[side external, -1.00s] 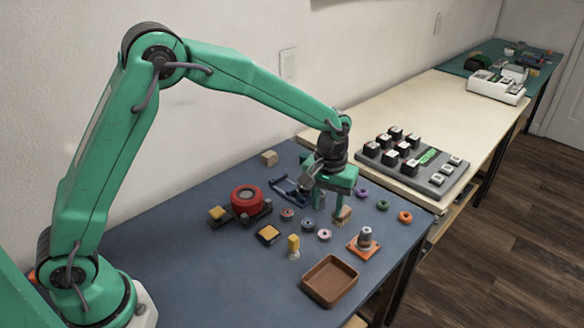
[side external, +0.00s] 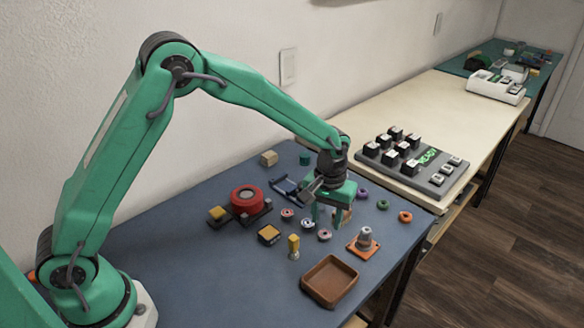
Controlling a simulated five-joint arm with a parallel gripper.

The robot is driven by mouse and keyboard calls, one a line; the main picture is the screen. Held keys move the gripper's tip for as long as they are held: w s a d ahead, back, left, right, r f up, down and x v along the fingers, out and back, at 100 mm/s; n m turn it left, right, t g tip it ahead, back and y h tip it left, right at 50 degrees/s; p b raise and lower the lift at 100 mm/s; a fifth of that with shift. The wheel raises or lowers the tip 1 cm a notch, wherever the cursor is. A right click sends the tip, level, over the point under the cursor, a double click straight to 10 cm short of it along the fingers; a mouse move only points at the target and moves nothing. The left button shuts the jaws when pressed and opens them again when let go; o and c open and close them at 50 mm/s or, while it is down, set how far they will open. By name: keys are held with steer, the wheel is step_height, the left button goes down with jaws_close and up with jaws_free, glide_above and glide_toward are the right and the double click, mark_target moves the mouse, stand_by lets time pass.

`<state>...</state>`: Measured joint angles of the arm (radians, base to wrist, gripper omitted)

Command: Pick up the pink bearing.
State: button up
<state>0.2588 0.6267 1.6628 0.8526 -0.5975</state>
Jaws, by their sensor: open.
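Several small ring-shaped bearings lie in a loose row on the blue mat. One with a pinkish tint (side external: 324,235) lies just in front of my gripper. Another reddish-pink one (side external: 287,215) lies to the left, and a blue-grey one (side external: 307,224) lies between them. At this size I cannot tell for sure which is the pink bearing. My gripper (side external: 326,218) points down with its fingers apart, low above the mat just behind the front bearing. It holds nothing that I can see. Its fingers partly hide a tan brush-like block behind them.
A brown tray (side external: 330,282) and an orange-based cone-like part (side external: 363,243) stand in front. A yellow-topped piece (side external: 293,246) stands close left. A red round part (side external: 246,198) sits further left. Purple (side external: 362,194), green (side external: 382,204) and orange (side external: 405,217) rings lie right.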

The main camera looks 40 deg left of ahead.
mark_target(325, 234)
steer(key=shift+s+f, duration=0.1)
steer(key=shift+f, duration=2)
steer(key=c, duration=0.7)
steer(key=shift+c, duration=0.2)
steer(key=shift+r, duration=0.1)
steer(key=shift+r, duration=0.75)
steer(key=r, duration=0.3)
steer(key=shift+s+d+r, duration=0.1)
steer(key=shift+s+d, duration=0.2)
steer(key=shift+d, duration=0.1)
steer(key=s+d+r, duration=0.6)
steer(key=s+d, duration=0.1)
steer(key=shift+s+d, duration=0.2)
steer(key=shift+s, duration=0.2)
